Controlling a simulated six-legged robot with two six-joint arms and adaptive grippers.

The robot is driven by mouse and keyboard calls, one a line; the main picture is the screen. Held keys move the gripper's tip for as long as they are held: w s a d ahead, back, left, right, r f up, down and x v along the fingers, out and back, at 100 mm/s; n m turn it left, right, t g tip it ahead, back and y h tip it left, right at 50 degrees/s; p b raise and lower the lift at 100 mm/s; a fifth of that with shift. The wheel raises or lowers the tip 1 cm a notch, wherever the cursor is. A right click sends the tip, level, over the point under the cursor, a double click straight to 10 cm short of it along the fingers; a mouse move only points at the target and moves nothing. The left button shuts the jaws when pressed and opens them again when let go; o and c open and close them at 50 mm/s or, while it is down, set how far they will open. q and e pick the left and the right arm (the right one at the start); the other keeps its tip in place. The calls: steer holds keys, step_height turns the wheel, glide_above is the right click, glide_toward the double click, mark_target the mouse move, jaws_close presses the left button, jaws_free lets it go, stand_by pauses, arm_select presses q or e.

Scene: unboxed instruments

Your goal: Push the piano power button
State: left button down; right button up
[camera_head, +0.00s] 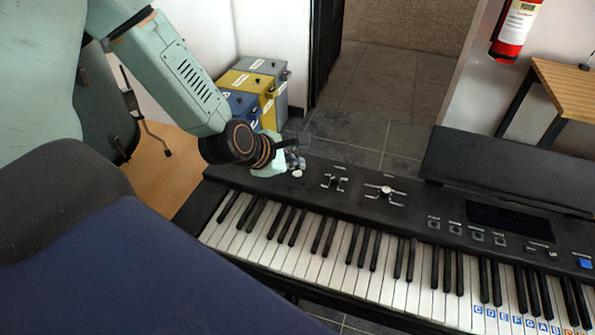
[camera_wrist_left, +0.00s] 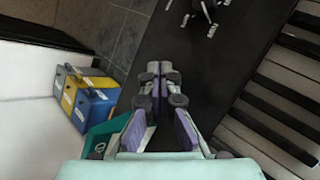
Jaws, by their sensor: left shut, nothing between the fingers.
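The black digital piano (camera_head: 345,195) runs from the left middle to the lower right in the head view. Its panel (camera_wrist_left: 205,55) also lies under my gripper in the left wrist view. My left gripper (camera_head: 292,163) is shut and empty, over the panel's left end, pointing right. In the left wrist view its fingers (camera_wrist_left: 159,75) are together. A small pale round piece (camera_head: 297,174) shows just below the fingers; I cannot tell whether it is the power button. My right gripper is not in view.
Blue, yellow and grey bins (camera_head: 255,85) stand behind the piano's left end. A fire extinguisher (camera_head: 516,28) and a wooden table (camera_head: 568,88) are at upper right. Tiled floor (camera_head: 375,85) is clear behind.

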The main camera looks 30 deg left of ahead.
arm_select(q)
steer(key=shift+a+f, duration=0.1)
steer(key=shift+a, duration=0.05)
steer(key=shift+f, duration=0.1)
steer(key=shift+f+b, duration=0.3)
steer(key=shift+b, duration=0.35)
